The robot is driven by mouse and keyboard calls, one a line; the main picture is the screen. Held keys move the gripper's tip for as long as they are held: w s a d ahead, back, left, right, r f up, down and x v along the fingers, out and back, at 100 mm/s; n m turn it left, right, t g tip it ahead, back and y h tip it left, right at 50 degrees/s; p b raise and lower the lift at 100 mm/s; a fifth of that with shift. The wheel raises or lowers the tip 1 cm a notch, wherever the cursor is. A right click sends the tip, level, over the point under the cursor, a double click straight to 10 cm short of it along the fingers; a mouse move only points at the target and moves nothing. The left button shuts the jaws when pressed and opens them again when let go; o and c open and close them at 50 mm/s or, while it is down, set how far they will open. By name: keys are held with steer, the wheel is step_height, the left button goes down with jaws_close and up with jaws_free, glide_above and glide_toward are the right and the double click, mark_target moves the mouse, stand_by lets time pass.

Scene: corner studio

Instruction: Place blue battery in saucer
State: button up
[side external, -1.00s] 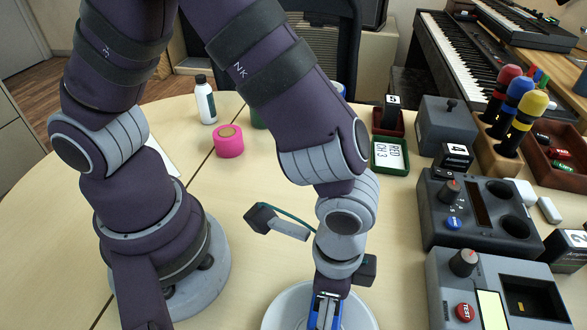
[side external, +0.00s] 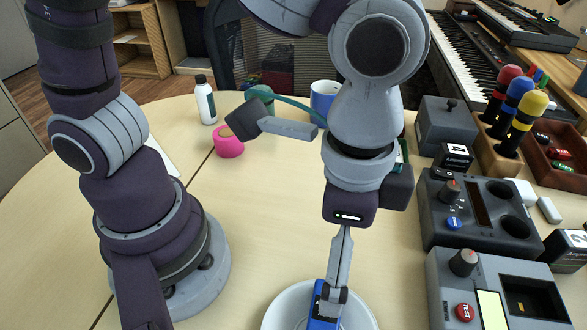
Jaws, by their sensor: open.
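A white round saucer (side external: 275,314) lies at the bottom centre of the side external view, partly cut off by the frame edge. My gripper (side external: 326,306) points down over it, open, with its fingers seen edge-on. Blue shows at the fingertips over the saucer. No separate blue battery can be made out elsewhere.
Grey control boxes (side external: 436,299) stand on the right, close to the saucer. Behind are a pink tape roll (side external: 229,146), a white bottle (side external: 205,102) and a blue mug (side external: 323,96).

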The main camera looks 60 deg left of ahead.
steer(key=a+r+n+t, duration=0.2)
steer(key=a+r+n, duration=0.1)
steer(key=a, duration=0.6)
steer(key=w+a+r+n+t, duration=0.1)
steer(key=a+r+n+t, duration=0.2)
steer(key=a+n, duration=0.3)
steer(key=a, duration=0.2)
steer(key=shift+w+a+t, duration=0.3)
steer(key=shift+a, duration=0.05)
